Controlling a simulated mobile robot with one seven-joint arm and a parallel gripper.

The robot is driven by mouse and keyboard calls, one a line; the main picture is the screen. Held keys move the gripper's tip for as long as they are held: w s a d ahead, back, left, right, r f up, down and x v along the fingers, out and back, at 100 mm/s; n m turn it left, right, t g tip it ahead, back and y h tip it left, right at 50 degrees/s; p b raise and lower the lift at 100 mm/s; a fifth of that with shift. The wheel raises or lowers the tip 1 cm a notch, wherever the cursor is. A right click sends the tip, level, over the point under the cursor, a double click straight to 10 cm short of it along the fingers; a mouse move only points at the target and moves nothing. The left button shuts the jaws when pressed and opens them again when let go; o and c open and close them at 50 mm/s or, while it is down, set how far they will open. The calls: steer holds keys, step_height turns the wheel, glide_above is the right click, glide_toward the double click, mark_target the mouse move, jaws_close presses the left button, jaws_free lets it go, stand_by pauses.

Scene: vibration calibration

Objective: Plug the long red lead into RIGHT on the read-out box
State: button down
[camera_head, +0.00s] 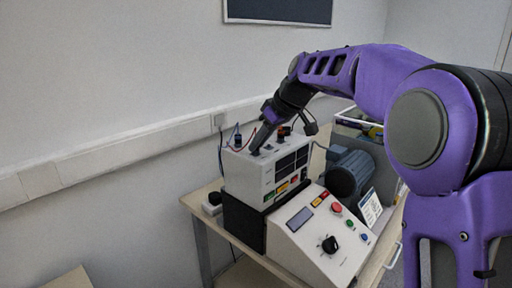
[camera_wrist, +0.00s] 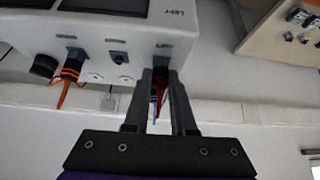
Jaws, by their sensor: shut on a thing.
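The read-out box (camera_head: 258,172) is the white box with dark displays on the bench; its socket face (camera_wrist: 110,25) fills the top of the wrist view, lettering upside down. My gripper (camera_head: 256,150) points down at the box's top. In the wrist view, my gripper (camera_wrist: 161,76) is shut on a dark plug (camera_wrist: 161,82) right at a socket by the box's edge. Red and blue lead show between the fingers. I cannot tell how deep the plug sits or read that socket's label. Another plug with orange bands (camera_wrist: 71,69) and an orange-red lead stands in a socket to the left.
A black knob-like part (camera_wrist: 44,66) and two pale round sockets (camera_wrist: 95,77) lie left of my fingers. A sloped control panel (camera_head: 315,235) with a red button and a grey motor (camera_head: 345,172) stand close to the box. The wall is close behind.

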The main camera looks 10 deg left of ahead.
steer(key=shift+w+n+g+y+p, duration=0.15)
steer(key=shift+n+g+y+p, duration=0.15)
steer(key=shift+n+g+p, duration=0.8)
stand_by(0.6)
steer(key=shift+w+n+g+p, duration=0.2)
steer(key=shift+n+g+p, duration=0.6)
steer(key=shift+n+p, duration=1.5)
stand_by(0.3)
steer(key=shift+n+g, duration=0.3)
steer(key=shift+n, duration=0.1)
steer(key=shift+w, duration=0.1)
steer(key=shift+n+g, duration=0.6)
steer(key=shift+n, duration=0.4)
steer(key=shift+w+r, duration=0.1)
steer(key=shift+r, duration=0.7)
stand_by(0.6)
steer(key=shift+r, duration=1.7)
